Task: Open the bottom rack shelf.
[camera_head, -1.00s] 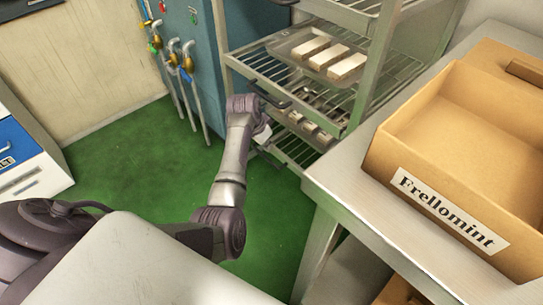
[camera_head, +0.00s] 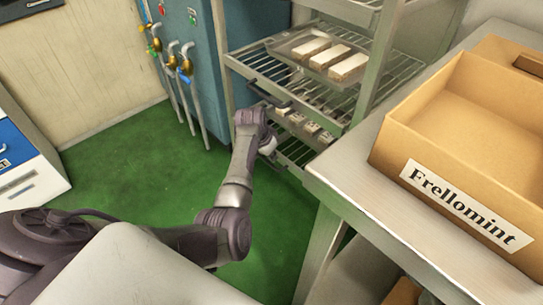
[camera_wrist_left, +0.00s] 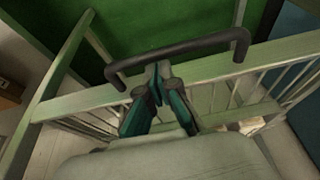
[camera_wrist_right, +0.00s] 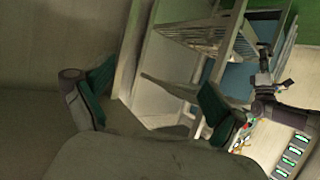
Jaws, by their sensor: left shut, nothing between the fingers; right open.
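The metal rack (camera_head: 366,70) stands at the back with its wire shelves. The bottom rack shelf (camera_head: 300,158) is partly hidden by my left arm and the shelf above; its front looks out a little from the rack. In the left wrist view, a dark bar handle (camera_wrist_left: 195,48) runs along a pale shelf rail (camera_wrist_left: 75,105). My left gripper (camera_wrist_left: 158,72) is shut and empty, its fingertips at the handle; contact cannot be told. It also shows low by the rack in the head view (camera_head: 268,147). My right gripper (camera_wrist_right: 153,105) is open and empty, away from the rack.
A metal table (camera_head: 345,165) with a Frellomint box (camera_head: 400,150) stands right. Blue cabinet pipes (camera_head: 172,85) are left. The green floor (camera_head: 150,165) is open.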

